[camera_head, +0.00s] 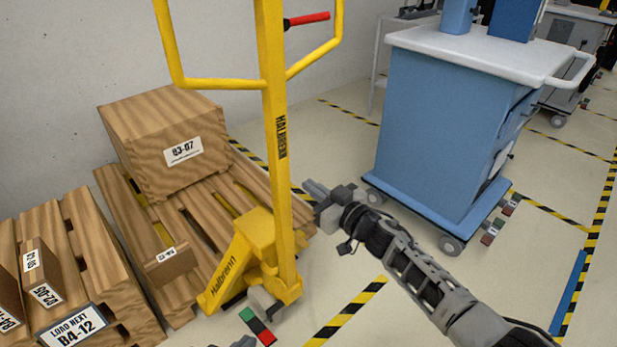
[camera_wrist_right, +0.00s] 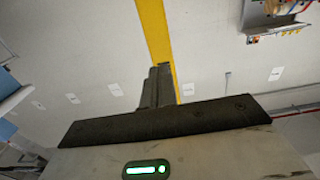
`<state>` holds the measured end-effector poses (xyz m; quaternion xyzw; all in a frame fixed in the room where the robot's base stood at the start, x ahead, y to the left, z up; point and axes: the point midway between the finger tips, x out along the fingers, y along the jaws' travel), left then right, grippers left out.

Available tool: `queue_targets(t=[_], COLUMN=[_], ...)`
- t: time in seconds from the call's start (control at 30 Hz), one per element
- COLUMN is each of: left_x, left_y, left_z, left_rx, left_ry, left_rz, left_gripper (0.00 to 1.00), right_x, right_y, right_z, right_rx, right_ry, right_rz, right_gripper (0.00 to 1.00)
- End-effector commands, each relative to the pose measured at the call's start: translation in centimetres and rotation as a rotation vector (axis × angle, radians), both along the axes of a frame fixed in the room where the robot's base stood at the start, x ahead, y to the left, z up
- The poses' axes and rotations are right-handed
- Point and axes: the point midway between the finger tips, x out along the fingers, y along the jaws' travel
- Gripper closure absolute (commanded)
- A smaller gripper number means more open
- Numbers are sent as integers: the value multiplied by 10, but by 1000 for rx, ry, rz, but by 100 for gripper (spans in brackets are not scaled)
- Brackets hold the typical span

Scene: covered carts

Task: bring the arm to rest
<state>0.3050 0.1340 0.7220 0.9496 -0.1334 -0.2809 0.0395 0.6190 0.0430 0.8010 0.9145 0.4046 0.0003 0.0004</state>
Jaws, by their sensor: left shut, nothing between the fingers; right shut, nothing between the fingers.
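My right arm reaches in from the lower right in the head view. Its gripper (camera_head: 312,190) is in front of the blue covered cart's left side and just right of the yellow pallet jack's mast. In the right wrist view the two fingers of the gripper (camera_wrist_right: 158,85) are together with nothing between them. A yellow post stands behind them there.
The yellow pallet jack (camera_head: 275,150) stands by a wooden pallet (camera_head: 150,240) bearing a crate (camera_head: 165,140). A blue cart (camera_head: 430,130) with a white top stands right of it. Another pallet (camera_head: 75,260) is at lower left.

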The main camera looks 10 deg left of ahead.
Motion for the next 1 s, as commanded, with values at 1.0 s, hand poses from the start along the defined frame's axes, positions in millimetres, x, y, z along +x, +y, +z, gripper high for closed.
queue_targets(t=[1.0], left_x=[0], left_y=[3], left_z=[10], left_rx=[34], left_ry=[11], left_rz=[-4], left_gripper=[100], right_x=[-215], right_y=[-132], right_z=[-82], right_rx=[-47], right_ry=[393], right_rz=[-519], right_gripper=[100])
